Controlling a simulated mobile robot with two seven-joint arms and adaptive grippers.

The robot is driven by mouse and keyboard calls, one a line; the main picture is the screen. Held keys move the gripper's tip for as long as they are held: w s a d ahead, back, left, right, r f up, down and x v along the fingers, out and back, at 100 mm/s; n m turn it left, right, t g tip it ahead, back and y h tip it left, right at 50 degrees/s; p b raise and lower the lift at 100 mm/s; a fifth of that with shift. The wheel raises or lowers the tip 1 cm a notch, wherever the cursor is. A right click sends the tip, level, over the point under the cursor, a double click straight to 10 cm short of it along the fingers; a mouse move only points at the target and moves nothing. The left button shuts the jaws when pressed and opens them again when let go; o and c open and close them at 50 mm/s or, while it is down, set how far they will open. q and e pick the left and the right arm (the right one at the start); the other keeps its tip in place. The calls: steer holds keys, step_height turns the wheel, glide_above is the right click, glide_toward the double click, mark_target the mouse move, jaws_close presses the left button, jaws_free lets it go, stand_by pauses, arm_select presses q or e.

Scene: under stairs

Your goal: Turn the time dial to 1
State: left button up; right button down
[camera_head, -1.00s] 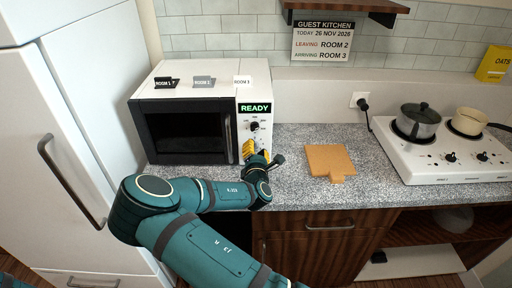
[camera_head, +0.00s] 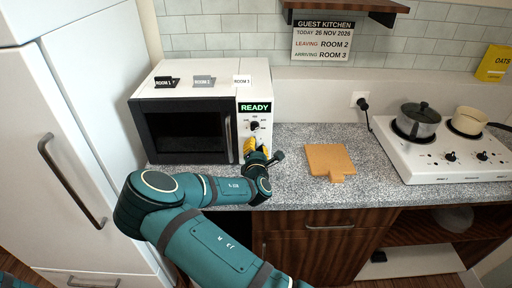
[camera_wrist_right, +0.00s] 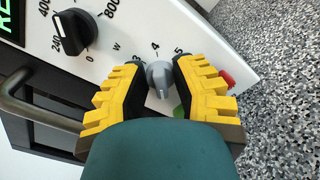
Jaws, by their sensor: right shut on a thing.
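The white microwave (camera_head: 200,92) stands on the counter at left, its green display (camera_head: 255,107) reading READY. The grey time dial (camera_wrist_right: 160,77) shows in the right wrist view between my yellow fingers, with the numbers 3, 4 and 5 around its upper side; other markings are hidden. My right gripper (camera_wrist_right: 159,68) is shut on the time dial; it also shows in the head view (camera_head: 254,148), where it covers the dial. The dial's pointing direction is hard to tell. The black power dial (camera_wrist_right: 75,32) sits above, marked W. My left gripper is not in view.
A red button (camera_wrist_right: 227,78) and a partly hidden green one (camera_wrist_right: 179,112) lie near the fingers. The microwave door handle (camera_head: 228,138) is just left of the gripper. A cutting board (camera_head: 328,159) and hob (camera_head: 430,155) are to the right. Room signs (camera_head: 204,81) stand on the microwave.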

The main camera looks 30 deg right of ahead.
steer(key=shift+m, duration=0.4)
steer(key=m+b, duration=0.1)
steer(key=m, duration=0.1)
steer(key=shift+d+m+b, duration=0.1)
steer(key=shift+m+b, duration=0.2)
steer(key=shift+m, duration=0.1)
steer(key=m+b, duration=0.2)
steer(key=m, duration=0.2)
steer(key=shift+f+m, duration=0.1)
steer(key=shift+m, duration=0.6)
steer(key=c, duration=1)
jaws_free()
steer(key=shift+c, duration=0.2)
steer(key=shift+s, duration=0.1)
